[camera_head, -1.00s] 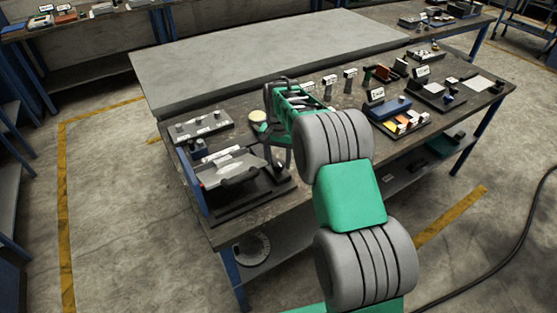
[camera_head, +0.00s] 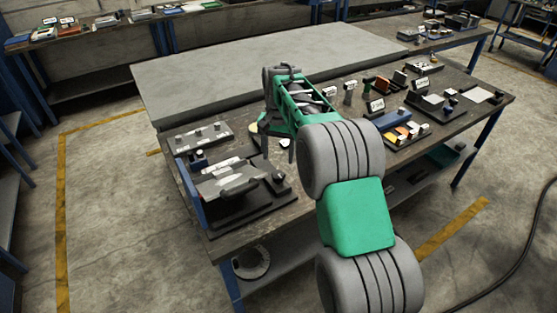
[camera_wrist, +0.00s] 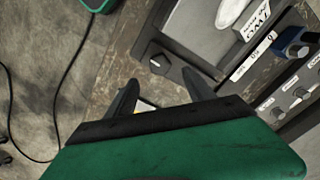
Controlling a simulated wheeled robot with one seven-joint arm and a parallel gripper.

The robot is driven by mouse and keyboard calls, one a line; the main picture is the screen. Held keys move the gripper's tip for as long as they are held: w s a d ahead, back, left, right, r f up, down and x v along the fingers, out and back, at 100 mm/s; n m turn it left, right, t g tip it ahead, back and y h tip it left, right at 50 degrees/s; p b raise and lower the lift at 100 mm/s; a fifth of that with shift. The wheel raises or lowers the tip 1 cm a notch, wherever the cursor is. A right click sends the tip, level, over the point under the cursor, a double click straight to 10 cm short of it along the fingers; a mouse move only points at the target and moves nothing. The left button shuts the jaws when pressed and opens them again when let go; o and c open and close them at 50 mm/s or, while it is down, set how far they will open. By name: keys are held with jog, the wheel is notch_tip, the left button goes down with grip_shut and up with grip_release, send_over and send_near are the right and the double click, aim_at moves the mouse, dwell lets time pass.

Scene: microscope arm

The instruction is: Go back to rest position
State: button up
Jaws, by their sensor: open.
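In the wrist view my gripper (camera_wrist: 160,95) is open, with its two dark fingers apart and nothing between them. Below the fingers lies the table (camera_wrist: 110,77) near its edge. A dark device with a black knob (camera_wrist: 160,64) and a white label is just ahead of the fingertips.
A device with a grey tray (camera_head: 226,180) stands at the bench's left front corner, beside a panel with knobs (camera_head: 200,136). Labelled boxes and a colour-filled tray (camera_head: 405,132) stand on the right. A large grey slab (camera_head: 270,60) behind is bare.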

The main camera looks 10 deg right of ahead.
jog(key=s+r+n+t, duration=0.1)
jog(key=s+r+n, duration=0.1)
jog(key=s+r, duration=0.35)
jog(key=s+r+n+t, duration=0.1)
jog(key=s+r, duration=0.1)
jog(key=s, duration=0.7)
jog(key=s+a+f+n+t, duration=0.1)
jog(key=s+f, duration=0.3)
jog(key=s, duration=1)
jog(key=shift+n+t, duration=0.3)
jog(key=shift+n, duration=0.6)
